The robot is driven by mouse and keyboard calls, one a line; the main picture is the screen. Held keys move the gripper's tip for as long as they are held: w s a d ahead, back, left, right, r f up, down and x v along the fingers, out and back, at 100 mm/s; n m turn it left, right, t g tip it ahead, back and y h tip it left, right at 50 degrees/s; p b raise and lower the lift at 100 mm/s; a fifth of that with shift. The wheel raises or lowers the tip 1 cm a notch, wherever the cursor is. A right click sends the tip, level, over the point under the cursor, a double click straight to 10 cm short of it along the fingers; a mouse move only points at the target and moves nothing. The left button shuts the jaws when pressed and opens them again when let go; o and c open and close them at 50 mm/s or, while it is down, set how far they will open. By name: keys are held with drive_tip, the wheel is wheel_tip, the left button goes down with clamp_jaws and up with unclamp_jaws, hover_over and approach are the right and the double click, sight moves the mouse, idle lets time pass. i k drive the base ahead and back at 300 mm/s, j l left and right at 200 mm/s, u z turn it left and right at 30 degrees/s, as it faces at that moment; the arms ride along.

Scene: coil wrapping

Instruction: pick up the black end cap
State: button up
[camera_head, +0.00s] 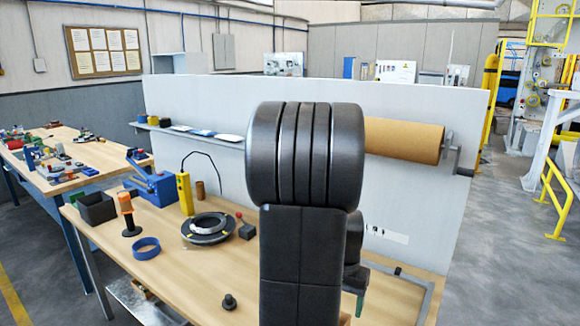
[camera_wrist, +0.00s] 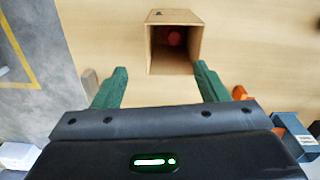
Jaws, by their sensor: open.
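A small black part with a flange and a knob (camera_head: 229,302), which looks like the black end cap, stands on the wooden table near its front edge in the head view. I cannot pick it out in the wrist view. My gripper (camera_wrist: 160,69) has two green fingers spread wide apart with nothing between the tips. In the head view my arm hides most of the gripper; a bit of green finger shows right of the black part, apart from it.
An open brown box (camera_wrist: 152,48) with a red round thing inside lies just beyond my fingertips. The table also holds a dark coil (camera_head: 209,238), a blue ring (camera_head: 146,248), an orange-topped tool (camera_head: 126,205) and a black bin (camera_head: 96,213). A white panel (camera_head: 215,95) stands behind.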

sight(230, 303)
drive_tip(key=i+j, duration=0.1)
drive_tip(key=j, duration=0.25)
drive_tip(key=i+j, duration=0.15)
drive_tip(key=j, duration=0.15)
drive_tip(key=i+j, duration=0.1)
drive_tip(key=j, duration=0.25)
drive_tip(key=i+j, duration=0.1)
drive_tip(key=j, duration=0.25)
